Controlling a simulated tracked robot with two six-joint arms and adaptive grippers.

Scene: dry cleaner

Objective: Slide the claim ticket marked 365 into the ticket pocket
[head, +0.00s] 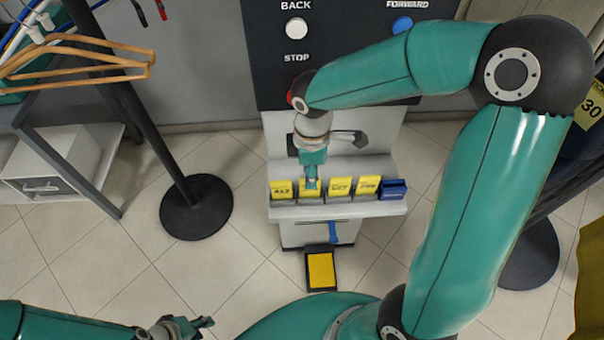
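Several yellow tickets stand in a row in grey holders on a white shelf; their printed numbers are too small to read surely, so I cannot tell which is 365. They are the leftmost ticket (281,190), the second (306,194), the third (341,186) and the fourth (368,185). My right gripper (312,184) points down at the second ticket and partly covers it; whether its fingers are closed on it I cannot tell. My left gripper (205,325) is low at the bottom left, away from the tickets. No ticket pocket is clearly identifiable.
A blue block (393,189) sits at the shelf's (390,208) right end. A black-framed yellow panel (321,271) lies below, under a blue lever (333,232). A dark panel with a white button (297,28) stands behind. A round black pole base (196,207) and hangers (90,50) are left.

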